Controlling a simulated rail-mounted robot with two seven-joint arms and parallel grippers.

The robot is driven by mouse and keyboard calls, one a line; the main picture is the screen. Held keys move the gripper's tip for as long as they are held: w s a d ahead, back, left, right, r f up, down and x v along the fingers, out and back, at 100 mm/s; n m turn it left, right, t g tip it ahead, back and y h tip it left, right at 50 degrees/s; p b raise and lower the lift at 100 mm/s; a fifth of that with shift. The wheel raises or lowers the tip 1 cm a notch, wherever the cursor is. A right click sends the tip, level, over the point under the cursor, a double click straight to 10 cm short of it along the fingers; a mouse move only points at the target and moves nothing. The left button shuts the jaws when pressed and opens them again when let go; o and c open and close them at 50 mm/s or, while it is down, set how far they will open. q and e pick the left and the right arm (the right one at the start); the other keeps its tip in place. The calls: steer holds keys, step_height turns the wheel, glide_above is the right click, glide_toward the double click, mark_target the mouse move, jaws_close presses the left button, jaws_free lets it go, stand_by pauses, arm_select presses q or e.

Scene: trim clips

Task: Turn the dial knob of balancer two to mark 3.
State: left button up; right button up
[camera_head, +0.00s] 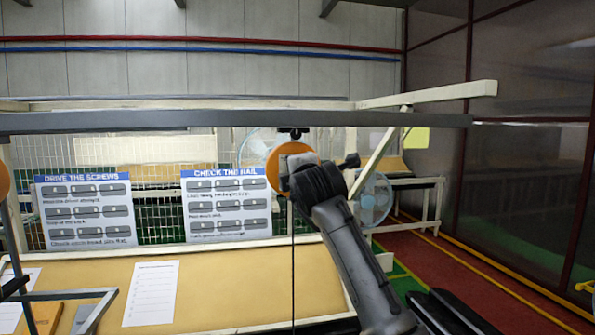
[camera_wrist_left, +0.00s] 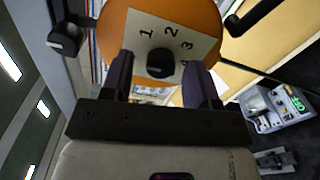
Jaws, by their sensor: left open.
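An orange disc-shaped balancer (camera_head: 286,160) hangs under the rail in the head view. Its face fills the top of the left wrist view (camera_wrist_left: 113,38), with a pale plate (camera_wrist_left: 150,22) marked 1, 2, 3 and a partly hidden 4. A black dial knob (camera_wrist_left: 160,63) is on that plate; I cannot tell its setting. My left gripper (camera_wrist_left: 158,75) is open, one finger on each side of the knob, with no clear contact. In the head view my arm enters from the lower right and its gripper (camera_head: 292,180) covers part of the disc. My right gripper does not show.
Another orange disc (camera_head: 3,178) is cut off at the left edge. A grey rail (camera_head: 200,121) runs overhead. Below are instruction boards (camera_head: 225,205) and a yellow table (camera_head: 225,285) with a paper sheet (camera_head: 152,293). A thin cable (camera_head: 293,260) hangs below the balancer.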

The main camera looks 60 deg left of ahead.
stand_by(0.3)
arm_select(q)
steer(key=c, duration=0.9)
steer(key=shift+c, duration=0.2)
